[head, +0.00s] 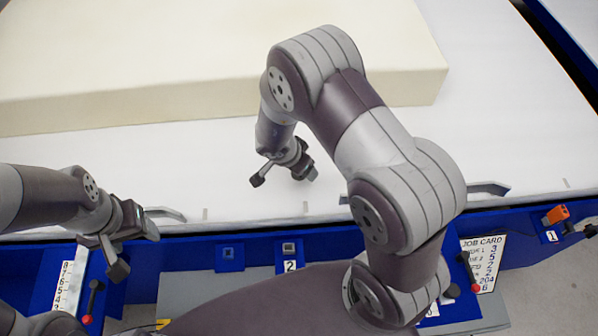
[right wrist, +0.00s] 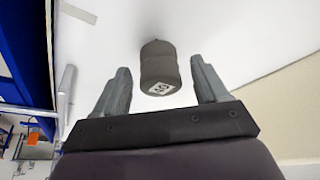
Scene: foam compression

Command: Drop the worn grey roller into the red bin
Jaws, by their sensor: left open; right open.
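A dark grey cylinder (right wrist: 158,66) shows in the right wrist view, with a white label on its near end that seems to read 60. It is ahead of and between the fingers of my right gripper (right wrist: 160,88), which is open with clear gaps on both sides. In the head view my right gripper (head: 284,178) is low over the white surface; I cannot make out the cylinder there. My left gripper (head: 135,252) is open and empty over the blue front edge at left. No red bin shows in either view.
A large cream foam block (head: 200,60) lies along the back of the white table (head: 190,150). Metal handles (head: 488,189) sit along the front edge. The blue front rail (head: 330,245) carries numbered tags, a job card (head: 484,262), red-knobbed levers and an orange part (head: 557,214).

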